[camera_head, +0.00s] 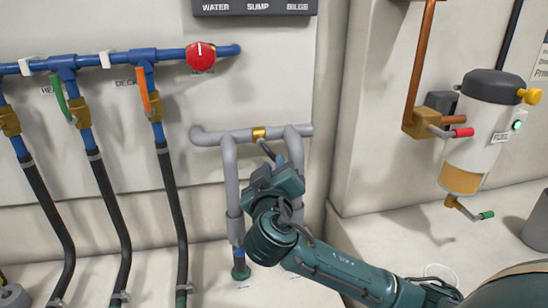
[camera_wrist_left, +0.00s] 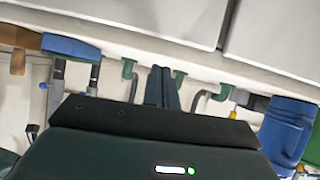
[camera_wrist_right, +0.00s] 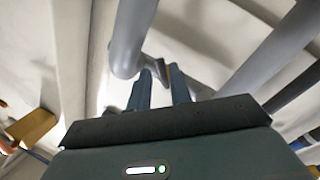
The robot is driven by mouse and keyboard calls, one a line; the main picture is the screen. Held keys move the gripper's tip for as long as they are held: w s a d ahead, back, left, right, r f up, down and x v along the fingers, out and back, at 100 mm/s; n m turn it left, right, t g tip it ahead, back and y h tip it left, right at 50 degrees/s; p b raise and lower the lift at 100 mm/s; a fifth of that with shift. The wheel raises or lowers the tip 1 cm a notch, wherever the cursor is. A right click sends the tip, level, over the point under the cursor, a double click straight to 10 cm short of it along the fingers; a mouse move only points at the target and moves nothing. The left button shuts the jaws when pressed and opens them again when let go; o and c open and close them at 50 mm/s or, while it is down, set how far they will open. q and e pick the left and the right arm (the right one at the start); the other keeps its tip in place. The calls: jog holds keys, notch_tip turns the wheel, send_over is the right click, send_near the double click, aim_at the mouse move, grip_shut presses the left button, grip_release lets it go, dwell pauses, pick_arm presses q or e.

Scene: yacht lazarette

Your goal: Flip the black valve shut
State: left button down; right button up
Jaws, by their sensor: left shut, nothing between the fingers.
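The black valve sits on the grey pipe loop on the wall in the head view. Its brass body (camera_head: 259,133) is on the top horizontal pipe, and its dark lever (camera_head: 266,149) slants down to the right towards my right gripper. My right gripper (camera_head: 279,163) is just below the valve, its fingertips partly hidden by its own body. In the right wrist view the two fingers (camera_wrist_right: 159,88) stand apart, with a dark piece close to their tips; contact cannot be told. My left gripper (camera_wrist_left: 162,86) shows only in its wrist view, shut and empty.
Blue pipes with a red knob (camera_head: 200,56), a green lever (camera_head: 61,97) and an orange lever (camera_head: 144,93) are at the left. A fuel filter (camera_head: 476,135) hangs at the right. Grey vertical pipes (camera_head: 230,175) flank my right gripper closely.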

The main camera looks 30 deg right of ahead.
jog(key=shift+x, duration=1.5)
jog(key=shift+c, duration=0.2)
jog(key=shift+a, duration=0.1)
grip_shut()
